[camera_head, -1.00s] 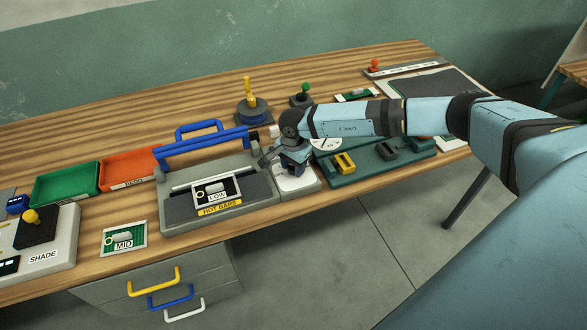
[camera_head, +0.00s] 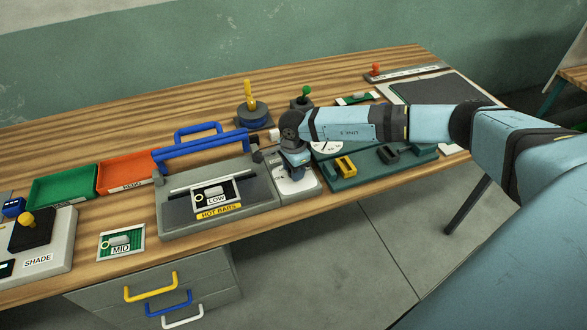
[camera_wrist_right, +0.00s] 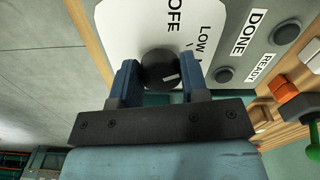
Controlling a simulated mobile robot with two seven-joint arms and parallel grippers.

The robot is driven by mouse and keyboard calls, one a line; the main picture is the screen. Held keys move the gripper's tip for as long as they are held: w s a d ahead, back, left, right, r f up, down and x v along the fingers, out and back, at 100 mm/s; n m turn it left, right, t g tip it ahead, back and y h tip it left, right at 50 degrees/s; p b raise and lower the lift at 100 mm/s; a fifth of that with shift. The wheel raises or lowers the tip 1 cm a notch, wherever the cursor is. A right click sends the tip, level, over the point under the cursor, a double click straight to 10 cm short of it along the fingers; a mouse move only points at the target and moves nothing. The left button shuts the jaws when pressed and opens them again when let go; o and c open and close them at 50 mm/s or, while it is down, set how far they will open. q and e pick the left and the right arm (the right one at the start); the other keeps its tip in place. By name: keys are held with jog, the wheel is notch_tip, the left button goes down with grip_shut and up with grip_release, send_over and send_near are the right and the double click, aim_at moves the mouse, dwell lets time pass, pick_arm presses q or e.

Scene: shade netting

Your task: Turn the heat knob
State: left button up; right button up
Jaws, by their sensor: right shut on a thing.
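The heat knob (camera_wrist_right: 158,66) is a round black knob on a white panel (camera_wrist_right: 115,25) in the right wrist view. A short pale mark shows on the knob's lower right in that view. My right gripper (camera_wrist_right: 157,82) has its blue fingers on both sides of the knob and is shut on it. In the head view my right gripper (camera_head: 296,172) is over the white panel (camera_head: 299,189), hiding the knob. The hot bar sealer (camera_head: 264,195), with a LOW card (camera_head: 216,200), stands to its left. My left gripper is not in view.
The sealer's blue handle (camera_head: 198,129) rises close to my right gripper. A green fixture (camera_head: 345,183) with yellow and dark blocks is to the right. A panel with DONE (camera_wrist_right: 255,20) and READY labels adjoins. A yellow-topped lever (camera_head: 247,90) stands behind.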

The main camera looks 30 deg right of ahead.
jog(key=o, duration=0.9)
jog(key=shift+o, duration=0.2)
notch_tip(320, 180, up, 14)
jog(key=b, duration=0.2)
